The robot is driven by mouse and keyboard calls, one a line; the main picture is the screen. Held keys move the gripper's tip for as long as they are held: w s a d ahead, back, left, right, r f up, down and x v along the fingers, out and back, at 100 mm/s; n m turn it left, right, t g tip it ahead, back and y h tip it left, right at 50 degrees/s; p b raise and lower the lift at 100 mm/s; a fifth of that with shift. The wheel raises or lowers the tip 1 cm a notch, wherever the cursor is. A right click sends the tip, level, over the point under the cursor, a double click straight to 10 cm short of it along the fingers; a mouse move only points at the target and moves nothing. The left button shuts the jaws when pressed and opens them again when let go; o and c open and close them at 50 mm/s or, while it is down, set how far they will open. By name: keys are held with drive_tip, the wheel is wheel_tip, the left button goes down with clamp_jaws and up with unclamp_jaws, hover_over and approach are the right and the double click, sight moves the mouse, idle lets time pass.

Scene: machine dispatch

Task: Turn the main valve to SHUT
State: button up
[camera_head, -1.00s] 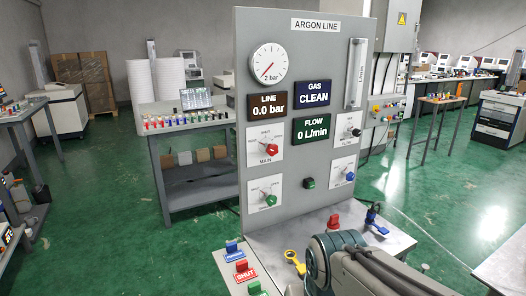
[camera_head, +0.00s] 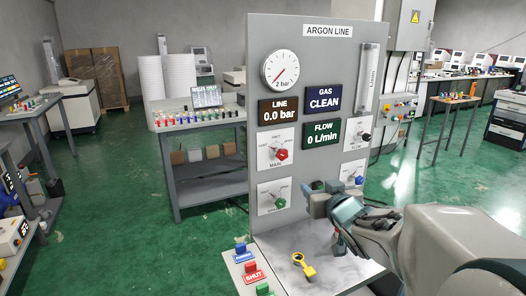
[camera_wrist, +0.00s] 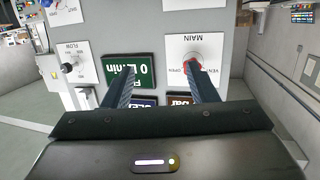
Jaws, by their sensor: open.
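The main valve (camera_head: 281,155) is a red knob on a white plate marked MAIN, on the left of the grey ARGON LINE panel (camera_head: 330,60). Its exact pointer direction is too small to read. In the head view my gripper (camera_head: 318,203) is in front of the lower panel, below and right of the main valve.
A green knob (camera_head: 279,201) is below the main valve. Displays read LINE 0.0 bar (camera_head: 279,110) and FLOW 0 L/min.

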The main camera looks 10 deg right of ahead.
sight(284, 155)
drive_tip(key=w+a+r+y+p, duration=0.1)
drive_tip(key=w+a, duration=0.1)
drive_tip(key=w, duration=0.2)
drive_tip(key=w+a+r+n+t+y, duration=0.1)
drive_tip(key=w+a+y, duration=0.1)
drive_tip(key=w, duration=0.3)
drive_tip(key=w+a+r+n+y+p, duration=0.1)
drive_tip(key=w+a, duration=0.1)
drive_tip(key=w, duration=0.3)
drive_tip(key=shift+a+p, duration=0.3)
drive_tip(key=shift+a, duration=0.1)
